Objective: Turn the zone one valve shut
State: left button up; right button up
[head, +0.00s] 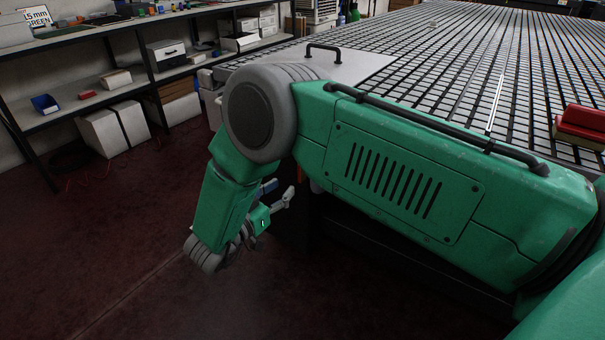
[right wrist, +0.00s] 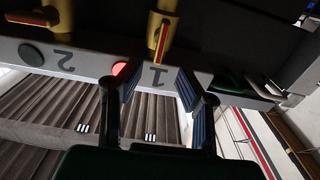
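In the right wrist view, the zone one valve is a yellow fitting (right wrist: 171,12) with a red-and-yellow lever (right wrist: 161,40) that runs up and down in the picture. It stands above the upside-down "1" label (right wrist: 157,76) on a pale strip. My right gripper (right wrist: 158,88) is open, its two blue-padded fingers on either side of the label, with the lever between and just beyond them. I cannot tell whether either finger touches it. In the head view, my right gripper (head: 277,193) hangs low beside the table's edge; the valve is hidden there. My left gripper is not in view.
A second yellow valve (right wrist: 48,14) with a red lever sits left, by the "2" label (right wrist: 60,58). A red light (right wrist: 119,69) glows beside the "1"; a dark green light (right wrist: 31,54) is by the "2". The gridded table (head: 440,75) lies beyond my arm; shelves (head: 80,103) stand left.

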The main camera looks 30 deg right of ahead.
aim_at(299, 173)
jog(key=b+x, duration=0.1)
jog(key=x, duration=0.7)
jog(key=shift+w+d+b, duration=0.25)
jog(key=shift+d+b, duration=0.1)
jog(key=shift+w+d, duration=0.1)
jog(key=shift+d, duration=0.25)
jog(key=shift+a, duration=0.35)
jog(key=shift+c, duration=1.3)
jog(key=shift+r, duration=0.1)
grip_shut()
